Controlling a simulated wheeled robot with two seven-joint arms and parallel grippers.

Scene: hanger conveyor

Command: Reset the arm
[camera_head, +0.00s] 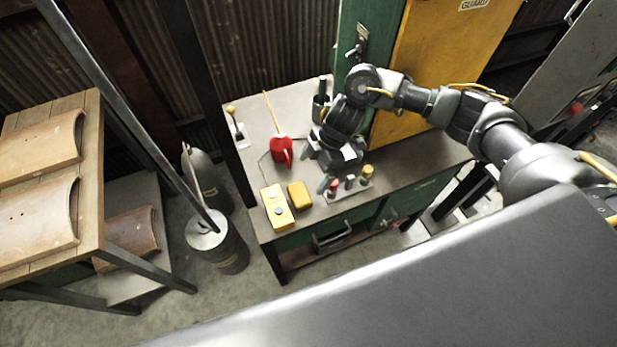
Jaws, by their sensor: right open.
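My right arm (490,130) comes in from the right and reaches over the grey workbench (408,178). My right gripper (318,169) hangs over the middle of the bench top, pointing down and toward the left. Its jaws are open and I see nothing between them. It is just behind a small holder with red, white and yellow-topped items (349,186), and partly hides the bench behind it. Whether it touches the bench cannot be told. My left gripper is not in view.
A yellow guard panel (430,60) and green post stand behind. Grey cylinders (219,245) and a wooden rack (88,150) with curved tiles are left.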

